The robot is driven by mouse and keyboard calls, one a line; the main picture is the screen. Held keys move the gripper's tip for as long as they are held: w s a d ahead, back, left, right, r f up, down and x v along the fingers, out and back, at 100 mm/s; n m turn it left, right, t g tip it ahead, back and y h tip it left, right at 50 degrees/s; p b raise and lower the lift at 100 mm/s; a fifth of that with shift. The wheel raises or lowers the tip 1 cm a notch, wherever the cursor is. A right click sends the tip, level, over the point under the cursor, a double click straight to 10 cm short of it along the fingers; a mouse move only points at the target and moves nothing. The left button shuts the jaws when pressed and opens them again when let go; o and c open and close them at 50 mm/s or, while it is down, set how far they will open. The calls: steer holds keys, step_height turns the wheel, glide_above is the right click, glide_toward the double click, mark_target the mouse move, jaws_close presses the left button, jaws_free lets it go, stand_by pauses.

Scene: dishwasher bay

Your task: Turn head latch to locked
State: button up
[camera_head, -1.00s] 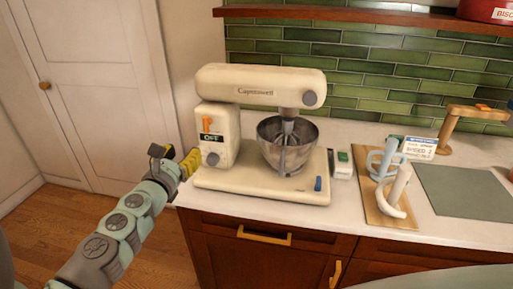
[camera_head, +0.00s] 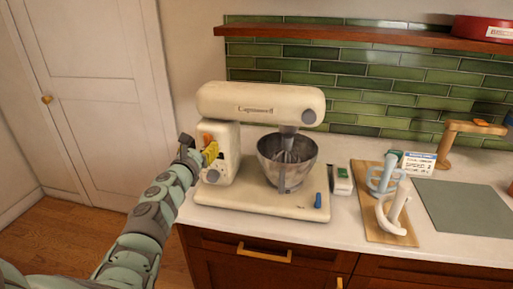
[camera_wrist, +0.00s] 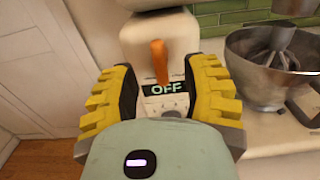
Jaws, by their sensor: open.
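The cream stand mixer (camera_head: 262,103) stands on the counter with its head lowered over the metal bowl (camera_head: 287,160). The orange latch (camera_wrist: 159,62) on the side of its column points upward in the wrist view, above a small display that reads OFF. In the head view the latch (camera_head: 207,138) shows just above my gripper (camera_head: 211,153). My yellow-fingered gripper (camera_wrist: 168,92) is open in front of the column, its fingers on either side of the display and the latch's lower end. I cannot tell whether a finger touches the latch.
A grey knob (camera_head: 211,176) sits low on the column. A blue part (camera_head: 318,200) is on the mixer base. To the right, a wooden board (camera_head: 372,228) holds pale mixer attachments, beside a grey mat (camera_head: 465,207). Open floor lies left of the cabinet.

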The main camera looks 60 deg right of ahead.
mark_target(205, 142)
steer(key=shift+b+x, duration=0.4)
steer(key=shift+x, duration=1.45)
steer(key=shift+o, duration=0.3)
jaws_close()
